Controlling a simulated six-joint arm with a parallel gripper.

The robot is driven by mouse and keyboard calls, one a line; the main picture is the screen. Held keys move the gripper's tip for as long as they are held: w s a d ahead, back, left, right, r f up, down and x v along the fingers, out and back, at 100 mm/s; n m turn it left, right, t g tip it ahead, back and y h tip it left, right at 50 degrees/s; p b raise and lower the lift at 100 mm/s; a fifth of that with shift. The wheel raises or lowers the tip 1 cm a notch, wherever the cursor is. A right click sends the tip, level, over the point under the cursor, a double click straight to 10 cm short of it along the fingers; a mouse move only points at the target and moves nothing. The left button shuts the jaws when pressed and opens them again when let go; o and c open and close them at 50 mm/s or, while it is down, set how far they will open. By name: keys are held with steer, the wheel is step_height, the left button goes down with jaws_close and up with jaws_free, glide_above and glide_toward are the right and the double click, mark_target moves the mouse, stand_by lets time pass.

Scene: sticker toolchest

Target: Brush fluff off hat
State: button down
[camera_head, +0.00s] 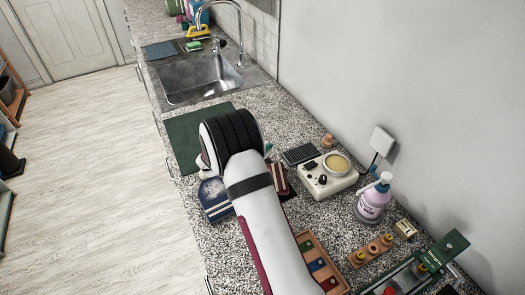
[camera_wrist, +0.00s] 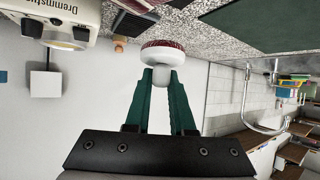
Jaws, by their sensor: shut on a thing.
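My gripper (camera_wrist: 162,78) has green fingers and is shut on the grey knob of a round brush (camera_wrist: 163,50). The brush has a white disc body and a dark red face pointing away from the fingers. A dark blue hat (camera_head: 214,193) with a pale, speckled patch that looks like fluff lies on the counter in the head view, left of my arm. My arm covers part of the hat's right side and hides the gripper and brush there. The hat does not clearly show in the wrist view, so I cannot tell whether the brush touches it.
A dark green mat (camera_head: 187,135) lies beyond the hat, before the sink (camera_head: 195,80). A cream device (camera_head: 327,177), a pink-and-white pump bottle (camera_head: 373,200) and a wooden tray (camera_head: 306,246) stand right of my arm. The counter's left edge is close to the hat.

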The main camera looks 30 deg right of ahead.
steer(key=shift+r, duration=0.95)
steer(key=shift+a+r, duration=0.15)
steer(key=shift+r, duration=0.1)
steer(key=s+a+r+n+t+y, duration=0.2)
steer(key=a+r, duration=0.4)
steer(key=r, duration=0.3)
steer(key=s+a+r+n+t+y, duration=0.2)
steer(key=s+a+r+n, duration=0.2)
steer(key=r, duration=0.6)
steer(key=s+a+r+n+t+y, duration=0.1)
steer(key=s+a+r+n+y, duration=0.2)
steer(key=s+a+r, duration=0.3)
step_height(320, 180, up, 3)
steer(key=shift+s+a+r+t, duration=0.15)
steer(key=shift+s+a+t, duration=0.25)
steer(key=shift+a, duration=0.6)
steer(key=shift+w, duration=0.1)
